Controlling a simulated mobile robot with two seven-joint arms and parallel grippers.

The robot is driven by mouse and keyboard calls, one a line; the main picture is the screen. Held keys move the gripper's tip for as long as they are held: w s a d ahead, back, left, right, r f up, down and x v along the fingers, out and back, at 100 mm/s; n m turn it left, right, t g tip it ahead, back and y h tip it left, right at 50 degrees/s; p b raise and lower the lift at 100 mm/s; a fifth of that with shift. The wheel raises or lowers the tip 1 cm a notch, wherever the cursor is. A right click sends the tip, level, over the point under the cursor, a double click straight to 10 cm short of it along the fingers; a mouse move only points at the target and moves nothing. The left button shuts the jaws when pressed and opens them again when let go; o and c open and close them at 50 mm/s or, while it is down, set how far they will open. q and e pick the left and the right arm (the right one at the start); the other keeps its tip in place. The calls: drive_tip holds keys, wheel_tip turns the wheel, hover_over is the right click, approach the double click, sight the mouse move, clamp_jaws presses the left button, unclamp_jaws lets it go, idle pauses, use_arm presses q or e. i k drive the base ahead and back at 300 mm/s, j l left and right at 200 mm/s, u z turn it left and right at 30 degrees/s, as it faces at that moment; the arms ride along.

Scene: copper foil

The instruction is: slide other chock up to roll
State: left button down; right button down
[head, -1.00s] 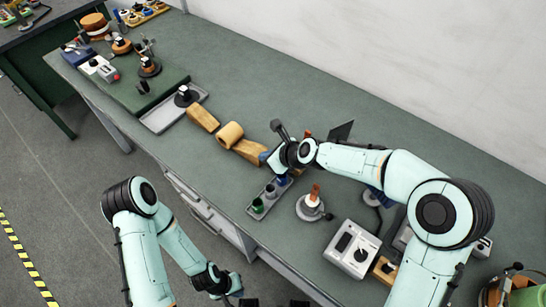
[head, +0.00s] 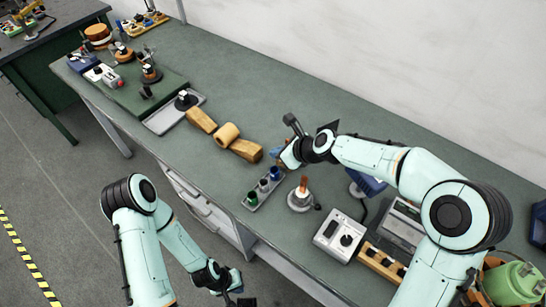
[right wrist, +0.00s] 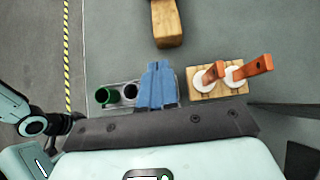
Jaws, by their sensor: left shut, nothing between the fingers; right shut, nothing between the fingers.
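A tan roll (head: 226,134) lies on the green bench between two wooden chocks. The left chock (head: 202,120) lies close to its left side. The right chock (head: 246,150) lies right against or very near its right side; I cannot tell whether they touch. My right gripper (head: 277,152), with blue fingers, is shut and empty, just right of the right chock's outer end. In the right wrist view the shut fingers (right wrist: 158,85) point toward a chock's end (right wrist: 168,25), with a gap between. My left gripper (head: 236,282) is shut and empty, low beside the bench front.
A small tray (head: 253,204) with colored cups stands near the right gripper. A round stand (head: 300,198) and a white box (head: 340,237) are further right. A grey tray (head: 163,121) lies left of the chocks. Behind the roll the bench is clear.

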sight(195, 115)
drive_tip(key=k+j, duration=0.85)
